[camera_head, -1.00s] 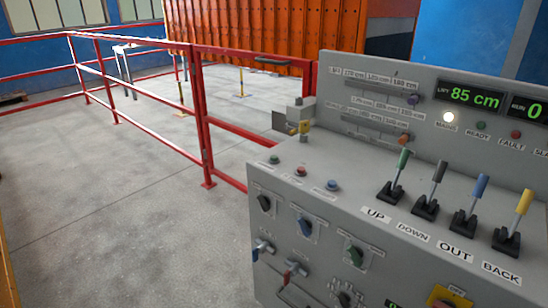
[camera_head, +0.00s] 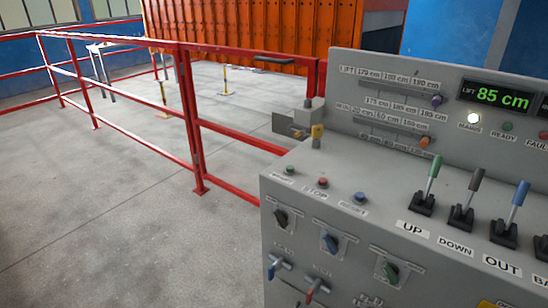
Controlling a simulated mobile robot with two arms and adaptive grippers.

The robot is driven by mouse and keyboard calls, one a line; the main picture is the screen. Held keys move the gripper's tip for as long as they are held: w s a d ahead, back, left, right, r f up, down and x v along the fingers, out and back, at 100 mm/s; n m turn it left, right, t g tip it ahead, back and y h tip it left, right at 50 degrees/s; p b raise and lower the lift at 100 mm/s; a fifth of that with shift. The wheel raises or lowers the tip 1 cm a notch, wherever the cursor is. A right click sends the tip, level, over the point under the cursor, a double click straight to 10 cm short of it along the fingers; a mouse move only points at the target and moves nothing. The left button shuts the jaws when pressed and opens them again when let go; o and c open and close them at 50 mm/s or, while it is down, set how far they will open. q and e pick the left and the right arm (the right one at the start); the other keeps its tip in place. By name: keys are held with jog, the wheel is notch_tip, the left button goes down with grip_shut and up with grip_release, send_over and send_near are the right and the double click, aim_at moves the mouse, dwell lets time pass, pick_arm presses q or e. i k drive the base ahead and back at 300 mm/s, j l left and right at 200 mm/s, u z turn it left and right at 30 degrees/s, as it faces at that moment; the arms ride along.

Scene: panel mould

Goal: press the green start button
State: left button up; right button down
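The green start button (camera_head: 290,170) is a small round push button on the sloped top of the grey control panel (camera_head: 330,158), near its left edge. A label lies in front of it. To its right are a red button (camera_head: 323,183) labelled STOP and a blue button (camera_head: 360,198). Neither of my grippers is in the head view. Nothing covers the three buttons.
Levers with green (camera_head: 434,167), black and blue handles stand to the right of the buttons. A yellow-topped part (camera_head: 317,132) sits behind them. Rotary switches line the front face. Red railings (camera_head: 189,110) and open concrete floor lie to the left.

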aim_at(289, 169)
jog(key=i+j, duration=0.2)
jog(key=j, duration=0.15)
jog(key=i+j+z, duration=0.1)
jog(key=j, duration=0.3)
jog(key=i+j, duration=0.3)
jog(key=i+j+z, duration=0.1)
jog(key=j, duration=0.35)
jog(key=i+j, duration=0.25)
jog(key=j, duration=0.15)
